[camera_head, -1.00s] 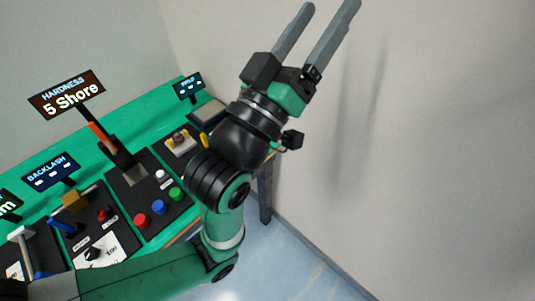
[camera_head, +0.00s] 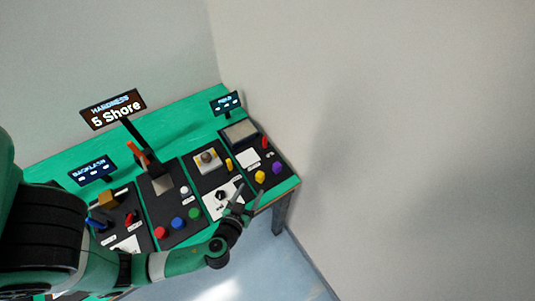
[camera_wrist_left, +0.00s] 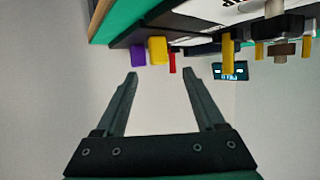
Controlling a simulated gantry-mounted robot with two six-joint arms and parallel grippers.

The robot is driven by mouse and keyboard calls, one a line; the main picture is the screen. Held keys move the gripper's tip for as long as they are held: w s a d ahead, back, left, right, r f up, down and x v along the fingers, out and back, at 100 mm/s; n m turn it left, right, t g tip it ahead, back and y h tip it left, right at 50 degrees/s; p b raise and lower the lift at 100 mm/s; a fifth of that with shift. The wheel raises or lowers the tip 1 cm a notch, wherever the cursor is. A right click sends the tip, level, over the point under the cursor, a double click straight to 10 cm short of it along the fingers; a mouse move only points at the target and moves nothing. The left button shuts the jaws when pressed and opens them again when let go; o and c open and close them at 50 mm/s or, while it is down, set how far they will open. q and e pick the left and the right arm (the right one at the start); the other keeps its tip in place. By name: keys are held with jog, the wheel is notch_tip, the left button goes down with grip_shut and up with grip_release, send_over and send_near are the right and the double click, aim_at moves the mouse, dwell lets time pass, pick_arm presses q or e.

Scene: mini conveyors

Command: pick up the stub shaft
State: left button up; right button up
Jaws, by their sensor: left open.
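I cannot make out a stub shaft for certain. A small grey-brown round piece (camera_head: 207,156) sits in a pale fixture on one of the black panels in the head view, but I cannot tell whether it is the shaft. My left gripper (camera_head: 250,192) is open and empty, by the front edge of the bench at its right part. In the left wrist view its two fingers (camera_wrist_left: 160,73) stand wide apart with only wall between them. The bench controls lie beyond the tips, along the top of that view. My right gripper is not in view.
The green bench (camera_head: 185,122) carries several black panels with coloured buttons, knobs and levers. A sign reading 5 Shore (camera_head: 113,109), a backlash display (camera_head: 93,170) and a small display (camera_head: 225,103) stand at its back. Right of the bench are open floor and a bare wall.

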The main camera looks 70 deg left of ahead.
aim_at(259, 179)
pick_arm(q)
jog(key=shift+s+d+f+b, duration=0.5)
jog(key=shift+f+b, duration=0.25)
jog(key=shift+b, duration=0.15)
jog(key=shift+w+a+f+b, duration=0.3)
jog(key=shift+w+a+b, duration=0.1)
jog(key=shift+b, duration=0.6)
jog(key=w+a, duration=0.2)
jog(key=shift+w+a+f, duration=0.25)
jog(key=shift+w+a, duration=0.1)
jog(key=shift+x, duration=3.05)
jog(key=shift+w+d+r, duration=0.1)
jog(key=shift+d+r, duration=0.05)
grip_shut()
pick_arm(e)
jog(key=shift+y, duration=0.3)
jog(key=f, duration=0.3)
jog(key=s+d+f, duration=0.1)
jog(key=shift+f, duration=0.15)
